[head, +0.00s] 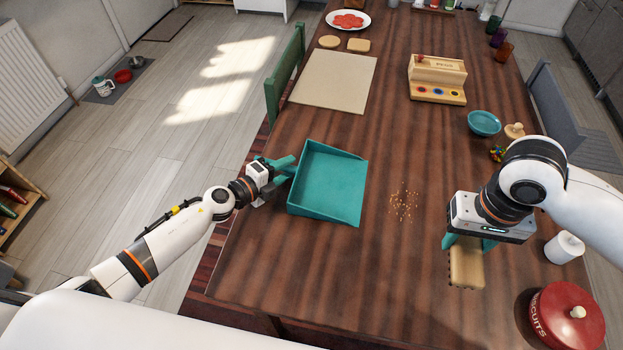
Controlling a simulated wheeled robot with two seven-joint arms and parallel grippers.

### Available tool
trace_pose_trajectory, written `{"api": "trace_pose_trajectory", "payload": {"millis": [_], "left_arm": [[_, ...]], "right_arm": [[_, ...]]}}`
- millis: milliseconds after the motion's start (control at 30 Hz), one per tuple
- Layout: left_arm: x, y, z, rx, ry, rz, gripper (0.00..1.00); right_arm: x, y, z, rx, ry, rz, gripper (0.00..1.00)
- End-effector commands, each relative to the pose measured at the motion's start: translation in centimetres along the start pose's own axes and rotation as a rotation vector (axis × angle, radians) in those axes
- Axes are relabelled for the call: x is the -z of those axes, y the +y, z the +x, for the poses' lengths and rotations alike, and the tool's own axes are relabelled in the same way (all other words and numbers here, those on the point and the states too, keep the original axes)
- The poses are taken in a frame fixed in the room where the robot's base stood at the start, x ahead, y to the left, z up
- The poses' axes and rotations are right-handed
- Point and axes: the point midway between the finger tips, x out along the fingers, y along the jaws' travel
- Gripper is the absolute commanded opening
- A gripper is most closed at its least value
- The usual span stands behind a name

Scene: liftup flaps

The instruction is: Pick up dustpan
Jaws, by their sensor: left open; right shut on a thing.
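The teal dustpan (331,184) lies on the wooden table left of centre, its wide open side toward the right. My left gripper (279,172) is open at the dustpan's left side, at its handle. The gripper and handle overlap in similar green tones, so I cannot tell whether the fingers touch it. A patch of crumbs (403,203) lies between the dustpan and my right gripper.
A red biscuit tin (566,318) and a white lidded jar (564,248) stand near my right arm. A teal bowl (484,123), a wooden toy (437,80) and a beige mat (334,82) lie farther back. A green chair (285,72) stands at the left edge. The front middle of the table is clear.

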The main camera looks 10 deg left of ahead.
Motion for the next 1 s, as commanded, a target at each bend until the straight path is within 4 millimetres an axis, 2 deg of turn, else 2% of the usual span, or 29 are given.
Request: {"api": "trace_pose_trajectory", "payload": {"millis": [100, 333, 367, 600, 633, 867, 1000], "left_arm": [[0.0, 0.1, 1.0, -0.001, -0.001, -0.001, 0.45], [0.0, 0.1, 1.1, 0.000, -0.001, 0.000, 0.45], [0.0, 0.1, 1.1, 0.000, -0.001, 0.000, 0.42], [0.0, 0.1, 1.1, 0.000, -0.001, 0.000, 0.03], [0.0, 0.1, 1.1, 0.000, -0.001, 0.000, 0.00], [0.0, 0.2, 1.1, -0.001, -0.001, 0.000, 0.00], [0.1, 1.4, 0.8, -0.002, 0.000, 0.003, 0.00]], "right_arm": [[0.0, 0.0, 0.0, 0.000, -0.001, 0.000, 0.29], [0.0, 0.0, 0.0, 0.000, -0.001, 0.000, 0.29], [0.0, 0.0, 0.0, 0.000, -0.001, 0.000, 0.29], [0.0, 0.0, 0.0, 0.000, -0.001, 0.000, 0.29], [0.0, 0.0, 0.0, 0.000, -0.001, 0.000, 0.29], [0.0, 0.0, 0.0, 0.000, -0.001, 0.000, 0.29], [0.0, 0.0, -1.0, 0.000, -0.001, 0.000, 0.29]]}}
